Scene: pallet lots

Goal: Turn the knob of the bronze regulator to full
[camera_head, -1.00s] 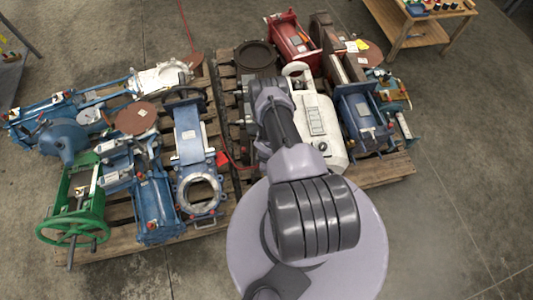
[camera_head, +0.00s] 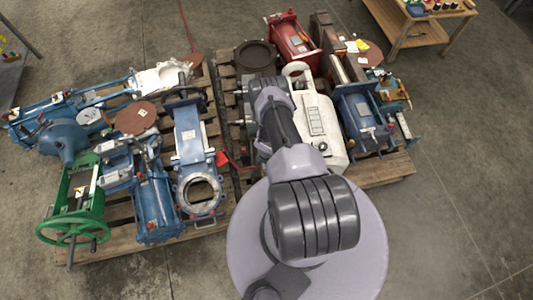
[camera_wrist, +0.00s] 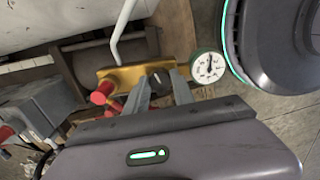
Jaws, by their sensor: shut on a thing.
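The bronze regulator (camera_wrist: 119,77) shows in the wrist view as a gold-coloured body with a red cap (camera_wrist: 101,92) at its left end. A round dial gauge (camera_wrist: 207,67) with a white face and green rim sits at its right end. The dark knob (camera_wrist: 157,79) is on the regulator's near face, partly hidden between the fingers. My gripper (camera_wrist: 162,84) is shut on the knob, one finger on each side. In the head view my arm covers the regulator and the gripper.
A large white housing (camera_head: 318,115) lies beside my arm on the right pallet (camera_head: 377,174). Blue and red machine parts stand around it. A green valve with a handwheel (camera_head: 74,228) is on the left pallet. Bare concrete floor is at the right.

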